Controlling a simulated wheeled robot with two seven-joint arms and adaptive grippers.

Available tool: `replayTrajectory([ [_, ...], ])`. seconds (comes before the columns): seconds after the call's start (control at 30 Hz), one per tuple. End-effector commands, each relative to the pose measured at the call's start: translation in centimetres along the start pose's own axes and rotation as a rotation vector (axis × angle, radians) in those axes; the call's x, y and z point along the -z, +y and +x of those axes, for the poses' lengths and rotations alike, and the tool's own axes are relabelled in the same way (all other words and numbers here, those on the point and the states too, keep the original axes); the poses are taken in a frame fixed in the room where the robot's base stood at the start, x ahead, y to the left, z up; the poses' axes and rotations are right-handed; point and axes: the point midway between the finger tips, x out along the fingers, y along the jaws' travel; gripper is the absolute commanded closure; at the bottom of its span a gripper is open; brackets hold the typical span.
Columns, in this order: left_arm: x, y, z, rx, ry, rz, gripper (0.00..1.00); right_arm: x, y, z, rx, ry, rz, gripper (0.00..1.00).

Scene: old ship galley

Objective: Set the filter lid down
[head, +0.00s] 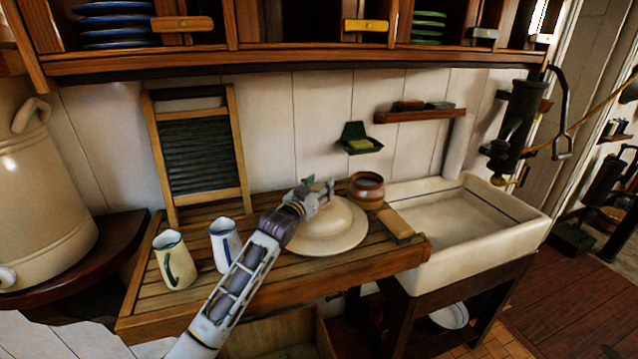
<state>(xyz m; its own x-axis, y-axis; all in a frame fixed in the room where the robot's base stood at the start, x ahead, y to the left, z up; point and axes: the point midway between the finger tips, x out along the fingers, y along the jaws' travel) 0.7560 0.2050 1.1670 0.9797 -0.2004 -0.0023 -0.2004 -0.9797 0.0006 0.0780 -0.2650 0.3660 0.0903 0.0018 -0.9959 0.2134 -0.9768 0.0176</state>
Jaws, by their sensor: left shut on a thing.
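The filter lid (331,240) is a wide, round, cream-coloured disc with a raised middle. It is over the slatted wooden draining board (285,288), roughly level, beside the sink. I cannot tell whether its rim rests on the slats or is slightly above them. My left gripper (318,189) reaches in from the lower left and is shut on the lid at its top; the fingers hide the part they grip. A large cream stoneware vessel (42,190), perhaps the filter, stands on a dark shelf at the left; its top is cut off. My right gripper is not in view.
A cream jug (173,262) and a white jug (225,246) stand left of the lid. A brown pot (366,190) is close behind it, and a wooden block or brush (396,225) is close at its right. A washboard (198,150) leans on the wall. The sink (455,225) is empty.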

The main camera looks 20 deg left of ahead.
Motion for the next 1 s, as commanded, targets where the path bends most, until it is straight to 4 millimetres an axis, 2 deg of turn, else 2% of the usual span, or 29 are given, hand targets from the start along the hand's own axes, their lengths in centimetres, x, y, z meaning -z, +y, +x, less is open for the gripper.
replayTrajectory([
  [0.03,0.55,0.0,-0.01,0.0,0.011,0.001,1.0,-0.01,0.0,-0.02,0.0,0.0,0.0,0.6],
  [0.33,0.38,0.0,-0.01,0.0,0.01,0.0,1.0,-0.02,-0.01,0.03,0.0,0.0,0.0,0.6],
  [0.37,-0.11,0.0,0.0,0.0,0.0,0.0,0.48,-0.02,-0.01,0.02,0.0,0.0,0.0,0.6],
  [0.5,-0.09,0.0,0.0,0.0,0.0,0.0,0.31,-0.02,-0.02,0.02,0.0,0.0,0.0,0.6],
  [1.0,0.01,-0.01,-0.19,0.0,0.0,0.0,0.29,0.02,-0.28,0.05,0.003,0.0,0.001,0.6],
])
